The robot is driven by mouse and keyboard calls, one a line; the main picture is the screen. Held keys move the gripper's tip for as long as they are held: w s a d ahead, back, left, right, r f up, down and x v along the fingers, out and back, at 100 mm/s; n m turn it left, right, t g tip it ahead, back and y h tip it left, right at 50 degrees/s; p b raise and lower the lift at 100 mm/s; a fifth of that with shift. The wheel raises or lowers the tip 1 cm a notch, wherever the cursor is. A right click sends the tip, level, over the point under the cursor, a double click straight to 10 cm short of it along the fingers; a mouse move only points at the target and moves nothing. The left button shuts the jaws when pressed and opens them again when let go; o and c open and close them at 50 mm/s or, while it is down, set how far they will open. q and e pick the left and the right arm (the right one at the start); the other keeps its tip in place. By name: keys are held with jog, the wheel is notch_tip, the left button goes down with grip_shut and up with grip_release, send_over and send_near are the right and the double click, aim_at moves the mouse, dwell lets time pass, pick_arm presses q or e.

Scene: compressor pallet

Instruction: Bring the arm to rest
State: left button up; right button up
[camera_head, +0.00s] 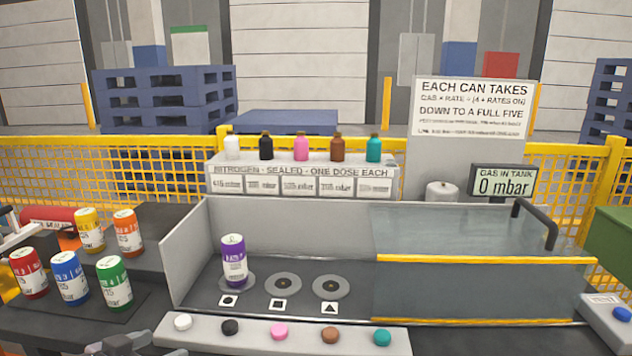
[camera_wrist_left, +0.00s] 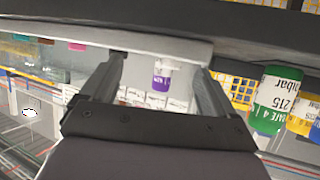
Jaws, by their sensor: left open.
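My left gripper (camera_wrist_left: 159,66) is open and empty in the left wrist view, its two fingers apart. A grey part at the bottom left edge of the head view seems to be this gripper, mostly cut off. A purple can (camera_head: 234,262) stands upright on the round pad above the circle mark; it also shows between and beyond the fingers in the wrist view (camera_wrist_left: 162,74). A green can (camera_wrist_left: 274,100) is to the right of the fingers there, apart from them. My right gripper is not in view.
Red (camera_head: 29,273), blue (camera_head: 70,278), green, yellow (camera_head: 89,231) and orange (camera_head: 127,232) cans stand at left. Two pads (camera_head: 283,284) are empty. Coloured buttons (camera_head: 279,331) line the front ledge. Small bottles (camera_head: 301,148) stand behind. The tank display (camera_head: 506,184) reads 0 mbar.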

pick_arm(q)
jog(key=s+d+f+n+y+p, duration=0.1)
jog(key=s+d+f, duration=0.1)
jog(key=s+f, duration=0.2)
jog(key=s+d+f+y+p, duration=0.1)
jog(key=s+d+f, duration=0.2)
jog(key=s, duration=0.8)
jog(key=s+d+f+n+g+y+p, duration=0.1)
jog(key=s+d+f, duration=0.2)
jog(key=s+f, duration=0.4)
jog(key=shift+s+d+f+n, duration=0.15)
jog(key=shift+s+d+n, duration=0.15)
jog(key=shift+s, duration=0.3)
